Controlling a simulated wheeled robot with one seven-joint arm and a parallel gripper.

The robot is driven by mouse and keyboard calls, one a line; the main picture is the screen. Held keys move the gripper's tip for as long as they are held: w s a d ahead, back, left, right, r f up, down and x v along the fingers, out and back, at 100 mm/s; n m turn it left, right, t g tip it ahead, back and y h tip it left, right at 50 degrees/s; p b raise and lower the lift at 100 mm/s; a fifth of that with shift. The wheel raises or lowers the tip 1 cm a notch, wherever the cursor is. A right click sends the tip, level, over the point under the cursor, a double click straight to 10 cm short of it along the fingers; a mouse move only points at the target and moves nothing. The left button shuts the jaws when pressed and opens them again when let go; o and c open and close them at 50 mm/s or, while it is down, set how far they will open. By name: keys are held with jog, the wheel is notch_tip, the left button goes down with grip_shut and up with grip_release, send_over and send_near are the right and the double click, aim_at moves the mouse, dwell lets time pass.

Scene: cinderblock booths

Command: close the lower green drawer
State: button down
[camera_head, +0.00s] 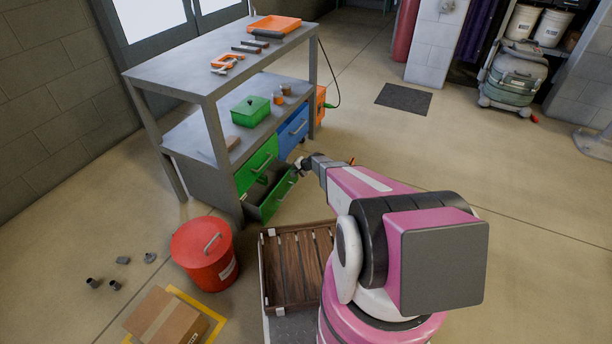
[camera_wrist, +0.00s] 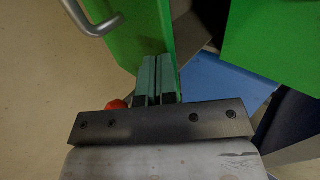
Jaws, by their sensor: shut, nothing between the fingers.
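The lower green drawer (camera_head: 272,204) is pulled out below the upper green drawer (camera_head: 258,166) in the grey workbench. Its inside shows from above. My gripper (camera_head: 301,168) is shut and empty, close to the right end of the drawer's front. In the wrist view my closed fingers (camera_wrist: 157,68) overlap a green panel (camera_wrist: 138,28) with a silver handle (camera_wrist: 92,18), seemingly the open drawer's front. I cannot tell whether they touch it. Another green face (camera_wrist: 272,42) is at upper right.
A blue drawer (camera_head: 293,131) is right of the upper green one. A cardboard box (camera_head: 165,318) lies at lower left. An orange case (camera_head: 320,106) stands by the bench's far end.

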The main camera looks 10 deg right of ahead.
jog(key=w+a, duration=0.5)
jog(key=a, duration=0.1)
jog(key=shift+a, duration=0.4)
jog(key=shift+d, duration=0.1)
